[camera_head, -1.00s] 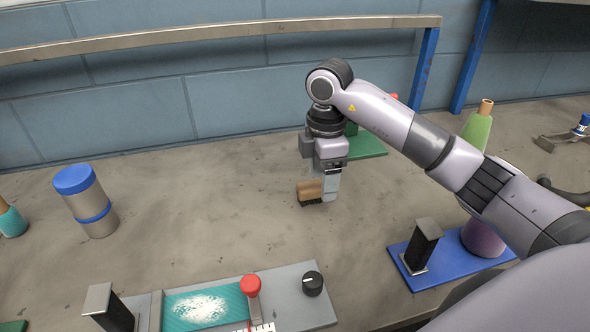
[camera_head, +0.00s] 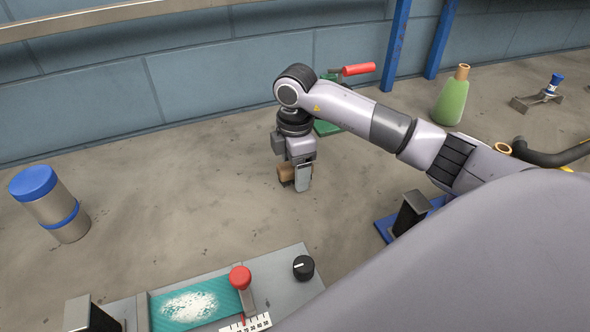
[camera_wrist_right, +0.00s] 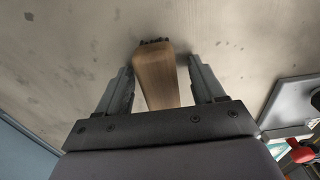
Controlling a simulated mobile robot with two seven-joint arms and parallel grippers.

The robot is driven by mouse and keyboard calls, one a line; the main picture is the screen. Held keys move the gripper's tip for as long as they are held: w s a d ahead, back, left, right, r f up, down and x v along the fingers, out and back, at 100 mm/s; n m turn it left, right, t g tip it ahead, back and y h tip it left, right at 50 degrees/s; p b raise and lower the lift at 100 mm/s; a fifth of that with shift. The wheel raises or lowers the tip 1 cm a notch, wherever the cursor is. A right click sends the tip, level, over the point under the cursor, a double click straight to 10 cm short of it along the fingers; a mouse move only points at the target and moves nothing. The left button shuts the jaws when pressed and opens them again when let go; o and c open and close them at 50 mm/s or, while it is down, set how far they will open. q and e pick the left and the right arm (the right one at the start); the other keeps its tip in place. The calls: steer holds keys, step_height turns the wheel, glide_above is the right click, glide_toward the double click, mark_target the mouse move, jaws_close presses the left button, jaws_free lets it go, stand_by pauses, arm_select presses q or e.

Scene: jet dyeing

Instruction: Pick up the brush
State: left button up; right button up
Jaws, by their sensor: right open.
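The brush has a brown wooden block (camera_head: 286,173) with dark bristles at its end. It stands on the table, partly hidden behind my right gripper (camera_head: 299,187). In the right wrist view the brush (camera_wrist_right: 156,75) lies between the two fingers of my right gripper (camera_wrist_right: 160,85). The jaws are open, with a gap on each side of the wood. The dark bristles show at the far end, near the table surface. My left gripper is not in view.
A steel canister with a blue lid (camera_head: 50,205) stands at the left. A grey panel with a red-knobbed lever (camera_head: 241,278) and a black dial (camera_head: 303,267) lies in front.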

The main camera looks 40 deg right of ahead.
steer(key=c, duration=1.1)
steer(key=shift+o, duration=0.2)
steer(key=shift+r, duration=0.15)
step_height(320, 180, up, 20)
steer(key=p, duration=0.3)
steer(key=o, duration=0.5)
steer(key=c, duration=0.4)
